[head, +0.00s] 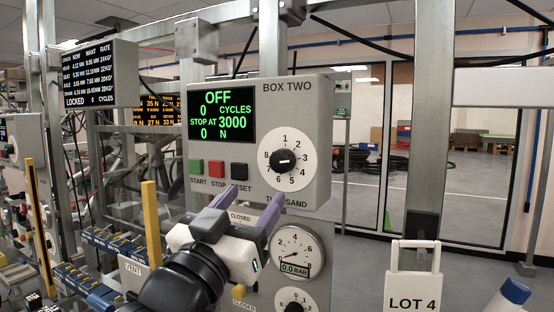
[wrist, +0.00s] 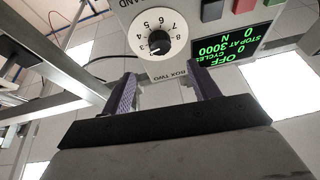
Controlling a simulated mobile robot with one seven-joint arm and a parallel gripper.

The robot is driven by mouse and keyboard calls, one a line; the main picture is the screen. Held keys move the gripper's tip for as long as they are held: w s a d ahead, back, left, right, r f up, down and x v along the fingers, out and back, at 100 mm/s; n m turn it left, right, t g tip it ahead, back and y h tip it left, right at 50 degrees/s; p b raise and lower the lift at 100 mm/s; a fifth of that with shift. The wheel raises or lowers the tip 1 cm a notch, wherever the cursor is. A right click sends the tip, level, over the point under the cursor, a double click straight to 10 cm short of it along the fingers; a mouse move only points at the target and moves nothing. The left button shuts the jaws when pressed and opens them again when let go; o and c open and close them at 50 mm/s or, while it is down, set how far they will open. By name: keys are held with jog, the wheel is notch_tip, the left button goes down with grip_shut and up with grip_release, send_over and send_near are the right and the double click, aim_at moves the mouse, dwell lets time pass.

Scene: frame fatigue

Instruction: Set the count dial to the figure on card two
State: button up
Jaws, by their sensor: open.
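The count dial (head: 285,161) is a white disc with a black knob on the grey BOX TWO (head: 318,115), marked THOUSAND below. Its pointer appears to be at 3, and the green display (head: 222,115) reads OFF, 0 cycles, stop at 3000. My gripper (head: 247,204) is open and empty, below and in front of the box, apart from the dial. In the wrist view the dial (wrist: 158,36) appears upside down, beyond the open fingers (wrist: 163,90). I cannot pick out card two in either view.
Green START (head: 196,167), red STOP (head: 216,168) and black RESET (head: 239,171) buttons sit left of the dial. A pressure gauge (head: 295,247) is below the box. A LOT 4 tag (head: 411,285) stands at lower right. A yellow post (head: 151,222) rises left of my gripper.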

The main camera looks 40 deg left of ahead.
aim_at(279, 163)
jog(key=p+x, duration=0.3)
jog(key=x, duration=0.7)
jog(key=c, duration=1)
